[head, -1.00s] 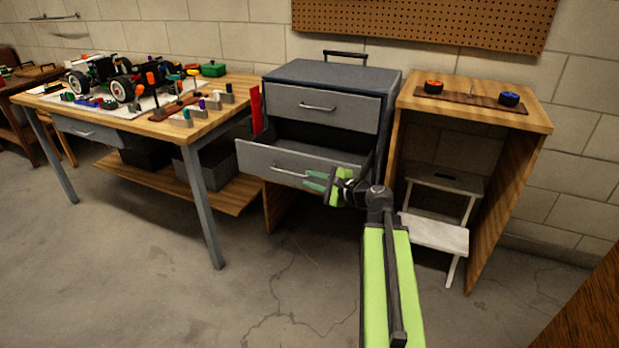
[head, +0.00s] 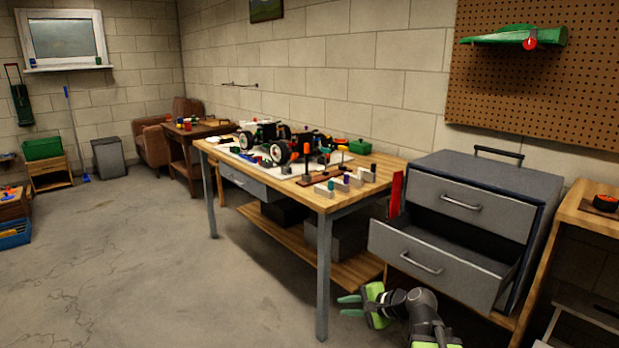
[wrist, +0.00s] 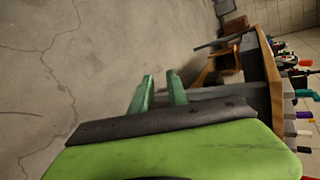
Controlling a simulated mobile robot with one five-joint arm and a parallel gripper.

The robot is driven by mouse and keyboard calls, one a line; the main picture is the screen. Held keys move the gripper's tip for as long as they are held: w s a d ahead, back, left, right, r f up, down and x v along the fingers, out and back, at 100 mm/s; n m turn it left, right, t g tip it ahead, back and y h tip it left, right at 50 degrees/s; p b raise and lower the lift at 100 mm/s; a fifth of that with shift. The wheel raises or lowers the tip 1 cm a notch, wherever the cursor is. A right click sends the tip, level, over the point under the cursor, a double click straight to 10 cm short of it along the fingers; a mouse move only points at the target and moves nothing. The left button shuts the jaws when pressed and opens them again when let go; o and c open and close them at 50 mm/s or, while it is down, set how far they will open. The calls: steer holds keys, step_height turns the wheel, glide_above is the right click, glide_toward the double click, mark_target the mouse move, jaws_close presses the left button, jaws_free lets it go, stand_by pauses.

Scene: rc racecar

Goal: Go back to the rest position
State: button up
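My gripper (head: 340,305) is at the bottom right of centre in the head view, low in front of the open lower drawer and apart from it. Its green fingers point left. In the wrist view my gripper (wrist: 160,90) has its two green fingers apart, with only grey floor showing between them. It is empty.
The lower drawer (head: 421,267) of the grey cabinet (head: 535,200) stands open. A wooden workbench (head: 310,195) with an RC car (head: 275,143) and several small parts stands left of it. A wooden stand (head: 590,215) is at right. The concrete floor at left (head: 130,270) is clear.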

steer(key=s+a+f+n+g+h, duration=0.3)
steer(key=s+a+f+n+g, duration=0.15)
steer(key=s+f, duration=0.2)
steer(key=s+d+f+n+g+h, duration=0.35)
steer(key=s+d+n+h, duration=0.35)
steer(key=d, duration=0.3)
step_height(320, 180, up, 38)
steer(key=y+p, duration=0.1)
steer(key=p, duration=3.7)
steer(key=shift+a+f+y, duration=0.25)
steer(key=shift+y, duration=0.05)
steer(key=shift+s, duration=0.1)
